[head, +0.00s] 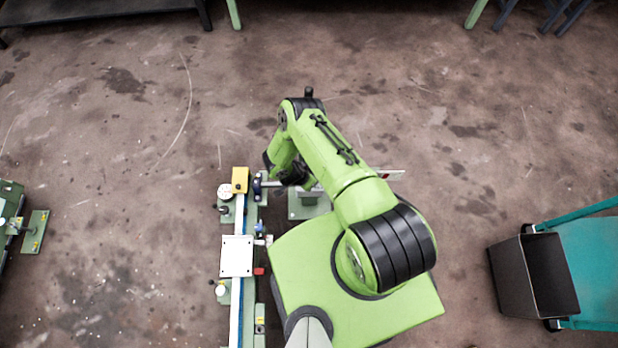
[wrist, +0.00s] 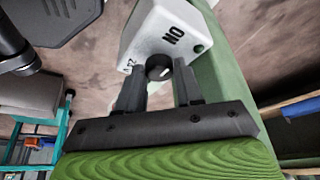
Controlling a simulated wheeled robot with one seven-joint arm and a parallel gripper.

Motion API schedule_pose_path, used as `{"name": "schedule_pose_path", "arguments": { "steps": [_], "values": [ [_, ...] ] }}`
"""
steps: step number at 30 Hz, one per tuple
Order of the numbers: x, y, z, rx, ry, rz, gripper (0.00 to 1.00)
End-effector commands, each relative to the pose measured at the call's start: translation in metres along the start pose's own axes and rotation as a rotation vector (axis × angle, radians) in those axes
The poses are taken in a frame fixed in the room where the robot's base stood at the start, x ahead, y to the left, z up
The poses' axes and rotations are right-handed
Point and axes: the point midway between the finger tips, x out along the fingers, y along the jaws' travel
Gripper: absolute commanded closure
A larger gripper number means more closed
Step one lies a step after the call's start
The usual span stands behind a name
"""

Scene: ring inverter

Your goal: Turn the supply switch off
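The supply switch shows in the wrist view as a white box (wrist: 160,35) with a black round knob (wrist: 158,68) on its face. The box carries dark ON lettering, upside down in the picture, and a green dot (wrist: 199,48). My gripper (wrist: 159,76) is open, with one dark finger on each side of the knob. Small gaps seem to show between the fingers and the knob, so I cannot tell whether either touches. In the head view my green arm reaches up and bends left, and its end hides the gripper and most of what is below it.
In the head view a narrow green bench with a blue-and-white rail (head: 238,215) stands left of my base. It carries a yellow block (head: 240,180) and a white plate (head: 237,256). A dark bin (head: 534,275) stands at the right.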

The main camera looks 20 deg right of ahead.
Motion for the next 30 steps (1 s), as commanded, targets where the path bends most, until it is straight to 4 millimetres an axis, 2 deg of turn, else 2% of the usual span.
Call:
{"name": "schedule_pose_path", "arguments": {
  "steps": [1, 4, 11, 14, 17, 27, 30],
  "values": [
    [0.0, 0.0, 0.0, 0.0, -0.001, 0.0, 0.56],
    [0.0, 0.0, 0.0, -0.001, 0.0, 0.0, 0.41],
    [0.0, 0.0, 0.0, -0.002, 0.001, 0.0, 0.41],
    [-0.006, 0.0, 0.0, -0.004, 0.0, 0.0, 0.41],
    [-0.026, -0.001, -0.001, -0.006, 0.0, -0.001, 0.41],
    [-0.123, -0.001, -0.001, -0.007, 0.0, -0.002, 0.41],
    [-0.142, -0.001, -0.001, -0.004, 0.001, -0.003, 0.41]
  ]
}}
